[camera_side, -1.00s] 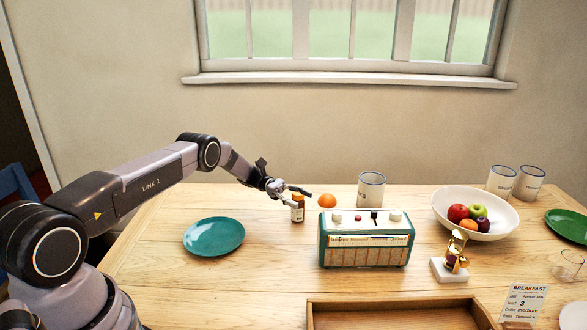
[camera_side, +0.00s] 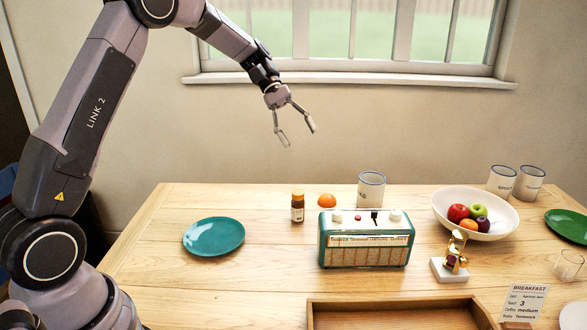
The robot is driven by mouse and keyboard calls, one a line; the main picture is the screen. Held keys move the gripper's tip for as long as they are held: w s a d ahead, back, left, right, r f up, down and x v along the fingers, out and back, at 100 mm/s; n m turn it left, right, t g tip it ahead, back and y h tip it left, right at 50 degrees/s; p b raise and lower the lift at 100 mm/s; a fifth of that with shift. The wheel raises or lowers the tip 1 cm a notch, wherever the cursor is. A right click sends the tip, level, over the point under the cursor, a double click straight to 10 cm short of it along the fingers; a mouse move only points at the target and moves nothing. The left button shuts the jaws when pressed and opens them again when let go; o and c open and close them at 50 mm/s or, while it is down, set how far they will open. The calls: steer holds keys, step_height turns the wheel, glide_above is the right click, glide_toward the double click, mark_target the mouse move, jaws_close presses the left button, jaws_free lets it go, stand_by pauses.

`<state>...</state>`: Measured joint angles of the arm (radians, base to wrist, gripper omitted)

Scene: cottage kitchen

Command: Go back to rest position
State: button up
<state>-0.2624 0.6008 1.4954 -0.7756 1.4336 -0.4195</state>
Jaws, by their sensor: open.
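My gripper (camera_side: 298,133) is open and empty, high above the back of the table, in front of the wall below the window. Its two fingers point downward and are spread apart. Nothing touches it. A small brown bottle (camera_side: 298,208) with a white label stands upright on the wooden table (camera_side: 190,282), below my gripper and well apart from it.
An orange (camera_side: 327,200), a white mug (camera_side: 371,189) and a green radio (camera_side: 365,240) stand near the bottle. A fruit bowl (camera_side: 500,225), a figurine (camera_side: 452,262), a menu card (camera_side: 524,301) and a wooden tray (camera_side: 395,303) are rightward. A teal plate (camera_side: 214,236) lies left.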

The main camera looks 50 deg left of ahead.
steer(key=s+r+m+t+y, duration=0.2)
steer(key=s+r+m+y, duration=0.2)
steer(key=s, duration=0.7)
steer(key=s+r+m+t+y, duration=0.1)
steer(key=s+r+m+y, duration=0.25)
steer(key=s, duration=0.85)
steer(key=s+a+f+m+t+y, duration=0.1)
steer(key=s+m+t+y, duration=0.1)
steer(key=s, duration=0.6)
steer(key=shift+a+f+m+t, duration=0.3)
steer(key=shift+m+t, duration=0.3)
steer(key=shift+m, duration=0.15)
steer(key=shift+c, duration=0.2)
